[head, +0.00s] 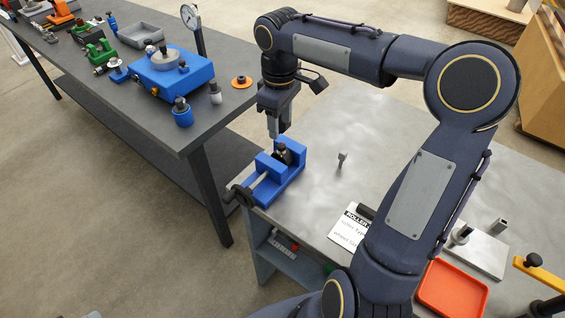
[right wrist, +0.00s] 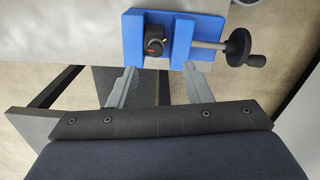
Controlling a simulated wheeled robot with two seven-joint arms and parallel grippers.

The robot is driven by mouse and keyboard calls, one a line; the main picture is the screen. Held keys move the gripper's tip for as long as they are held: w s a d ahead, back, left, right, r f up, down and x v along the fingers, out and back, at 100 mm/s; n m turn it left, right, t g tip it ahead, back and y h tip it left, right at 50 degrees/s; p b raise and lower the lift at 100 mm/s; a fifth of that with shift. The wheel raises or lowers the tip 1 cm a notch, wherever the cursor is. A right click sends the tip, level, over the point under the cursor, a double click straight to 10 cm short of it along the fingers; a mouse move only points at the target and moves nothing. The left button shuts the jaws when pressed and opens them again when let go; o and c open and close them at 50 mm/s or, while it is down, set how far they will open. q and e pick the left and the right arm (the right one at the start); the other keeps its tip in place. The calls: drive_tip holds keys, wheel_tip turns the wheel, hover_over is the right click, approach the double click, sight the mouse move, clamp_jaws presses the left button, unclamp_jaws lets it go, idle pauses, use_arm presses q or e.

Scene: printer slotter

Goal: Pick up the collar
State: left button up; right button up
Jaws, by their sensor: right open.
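A black round part (head: 284,153) sits in the blue vise (head: 266,188) on the near metal table; I cannot tell for sure that it is the collar. In the right wrist view the black part (right wrist: 155,42) has a grey top and small red and yellow marks, and it stands between the jaws of the blue vise (right wrist: 133,38). My right gripper (head: 276,130) points down just above the vise. Its fingers (right wrist: 160,70) are apart with nothing between them, and the part is beyond their tips. My left gripper is not in view.
The vise's screw handle (head: 240,196) sticks out past the table edge. A small grey upright piece (head: 342,159), a printed card (head: 350,229) and an orange tray (head: 452,290) are on this table.

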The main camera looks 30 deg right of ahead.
sight(282, 146)
drive_tip(key=shift+w+d+f, duration=0.1)
drive_tip(key=shift+w+f, duration=0.05)
drive_tip(key=shift+f, duration=0.3)
drive_tip(key=f, duration=0.7)
drive_tip(key=shift+d, duration=0.2)
drive_tip(key=shift+c, duration=0.2)
clamp_jaws()
